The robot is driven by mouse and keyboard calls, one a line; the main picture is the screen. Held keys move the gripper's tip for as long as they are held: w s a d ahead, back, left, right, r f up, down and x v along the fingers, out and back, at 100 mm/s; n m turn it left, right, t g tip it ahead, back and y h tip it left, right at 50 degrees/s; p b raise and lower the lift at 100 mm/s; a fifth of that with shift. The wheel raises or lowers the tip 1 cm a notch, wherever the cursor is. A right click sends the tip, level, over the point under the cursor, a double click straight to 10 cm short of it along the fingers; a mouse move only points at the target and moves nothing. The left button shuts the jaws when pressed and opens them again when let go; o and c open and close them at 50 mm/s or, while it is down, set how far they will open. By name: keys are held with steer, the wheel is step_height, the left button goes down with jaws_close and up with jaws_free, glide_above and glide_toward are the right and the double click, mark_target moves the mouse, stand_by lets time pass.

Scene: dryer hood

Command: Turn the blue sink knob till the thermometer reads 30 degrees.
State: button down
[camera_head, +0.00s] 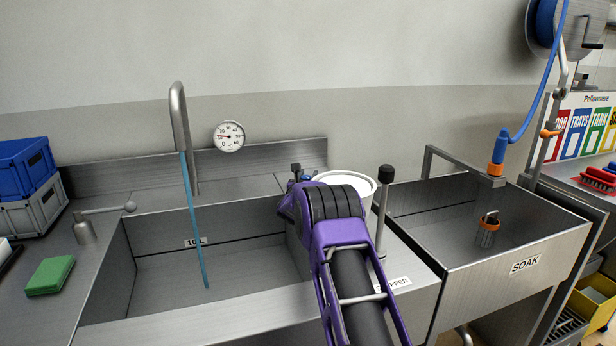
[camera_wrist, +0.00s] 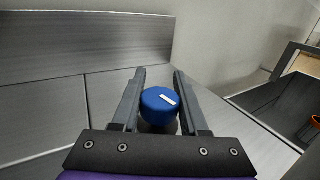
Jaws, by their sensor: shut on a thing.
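The blue knob (camera_wrist: 160,103) with a white mark sits between the two fingers of my gripper (camera_wrist: 158,88) in the wrist view. My gripper is shut on it. In the head view my purple arm hides the knob, and the gripper (camera_head: 297,174) shows only in part at the back of the sink. A thin stream of blue water (camera_head: 193,220) falls from the tall curved faucet (camera_head: 180,120) into the sink basin (camera_head: 160,290).
A white round bowl (camera_head: 350,180) and an upright rod with a black top (camera_head: 384,205) stand close to my arm. The soak basin (camera_head: 530,230) is at right. A green sponge (camera_head: 50,275), a lever tap (camera_head: 88,232) and crates (camera_head: 30,205) are at left.

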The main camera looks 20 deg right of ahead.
steer(key=shift+c, duration=2.1)
jaws_free()
step_height(320, 180, up, 10)
steer(key=shift+p, duration=0.4)
steer(key=shift+r, duration=0.1)
